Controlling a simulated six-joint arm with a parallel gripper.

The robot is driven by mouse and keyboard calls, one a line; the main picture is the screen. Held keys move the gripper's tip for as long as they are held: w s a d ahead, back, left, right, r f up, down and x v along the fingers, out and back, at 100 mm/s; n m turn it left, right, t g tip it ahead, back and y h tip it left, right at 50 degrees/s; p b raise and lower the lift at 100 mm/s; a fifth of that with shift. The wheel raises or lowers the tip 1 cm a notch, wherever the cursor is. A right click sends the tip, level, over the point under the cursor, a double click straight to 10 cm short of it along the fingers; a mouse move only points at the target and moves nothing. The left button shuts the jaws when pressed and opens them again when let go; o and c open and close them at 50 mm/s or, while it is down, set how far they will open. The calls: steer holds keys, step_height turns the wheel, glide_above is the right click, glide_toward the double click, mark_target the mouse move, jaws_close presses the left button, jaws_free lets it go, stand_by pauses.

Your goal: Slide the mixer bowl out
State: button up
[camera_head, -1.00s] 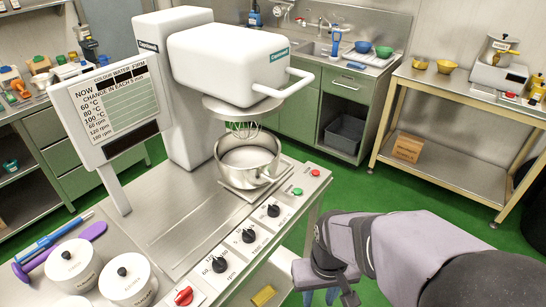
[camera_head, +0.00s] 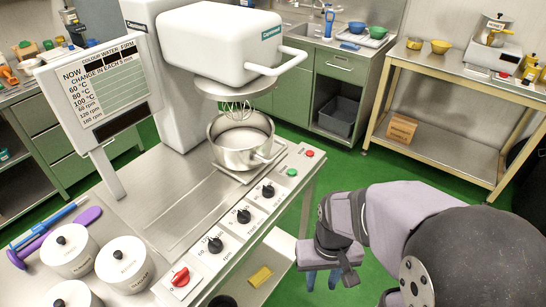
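The mixer bowl (camera_head: 238,155) is a steel bowl with a side handle (camera_head: 268,153) pointing to the lower right. It sits upright on a square plate (camera_head: 228,174) under the white mixer head (camera_head: 225,45). The wire whisk (camera_head: 237,107) hangs from the head, its lower end at about the bowl's mouth; whether it dips inside is hard to tell. My gripper (camera_head: 322,280) hangs low, to the right and in front of the mixer bench, apart from the bowl. Its two blue fingers are spaced apart with nothing seen between them. Their tips are small in this view.
A row of black knobs (camera_head: 243,216) and a red knob (camera_head: 180,277) line the bench's front edge. A white handle bar (camera_head: 280,65) juts from the mixer head. White lidded tins (camera_head: 123,263) and a sign (camera_head: 98,90) stand left. Green floor lies open at right.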

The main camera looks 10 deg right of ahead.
steer(key=s+d+f+m+g+y+b, duration=0.15)
steer(key=d+f+m, duration=0.25)
steer(key=f, duration=0.5)
steer(key=w+a+f+m+t+y+b, duration=0.1)
steer(key=w+f+m+y, duration=0.15)
steer(key=w, duration=0.45)
steer(key=w+a+f+m+t+y+b, duration=0.1)
steer(key=w+f+m+y, duration=0.2)
steer(key=w, duration=0.4)
steer(key=w+a+r+m+t+y, duration=0.15)
steer(key=w+r+t, duration=0.45)
steer(key=w, duration=0.8)
steer(key=w+r+n+t+y, duration=0.1)
steer(key=w+r+t, duration=0.1)
steer(key=w+r, duration=0.2)
steer(key=w+d+r+n+t+y, duration=0.1)
steer(key=w+r+n+t, duration=0.1)
steer(key=w+r, duration=0.3)
step_height(320, 180, up, 5)
steer(key=shift+f+t, duration=0.1)
steer(key=shift+t, duration=0.45)
steer(key=shift+y, duration=0.25)
